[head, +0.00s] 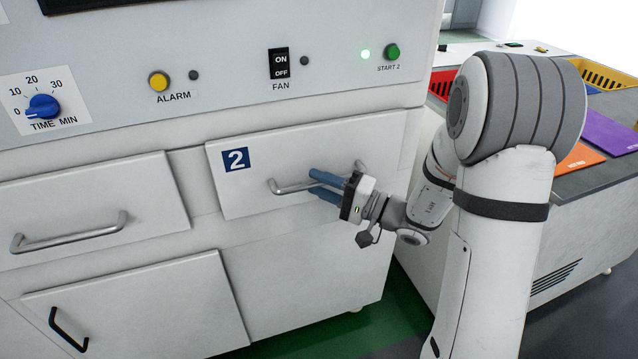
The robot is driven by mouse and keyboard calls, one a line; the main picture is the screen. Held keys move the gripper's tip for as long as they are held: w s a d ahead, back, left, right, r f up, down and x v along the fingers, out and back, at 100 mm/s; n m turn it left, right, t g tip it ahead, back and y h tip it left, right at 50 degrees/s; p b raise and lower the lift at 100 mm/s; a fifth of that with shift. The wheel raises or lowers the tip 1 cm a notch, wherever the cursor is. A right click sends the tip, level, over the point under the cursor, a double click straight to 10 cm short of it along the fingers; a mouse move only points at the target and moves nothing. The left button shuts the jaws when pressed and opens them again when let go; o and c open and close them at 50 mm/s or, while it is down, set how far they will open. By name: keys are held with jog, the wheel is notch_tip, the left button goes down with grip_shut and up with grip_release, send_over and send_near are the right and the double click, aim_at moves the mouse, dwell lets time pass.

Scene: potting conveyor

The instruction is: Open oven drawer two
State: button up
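Oven drawer two (240,195) is a white front panel with a blue "2" label (236,160). It looks closed against the oven front. Its grey bar handle (287,188) runs across the middle of the panel. My gripper (322,186) is at the handle, with its blue fingers pointing left toward the panel. One finger is above the bar and one is below it, and they hide part of the bar. The gap between the fingers is small, and I cannot tell whether they press on the bar.
Another drawer (90,205) with a grey handle is to the left, and a lower door (150,310) with a black handle is below. The control panel (220,80) above has a dial, buttons and a fan switch. A bench with coloured bins (605,75) stands at right.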

jog(key=shift+w+a, duration=0.2)
jog(key=shift+a, duration=0.15)
jog(key=shift+c, duration=0.4)
grip_shut()
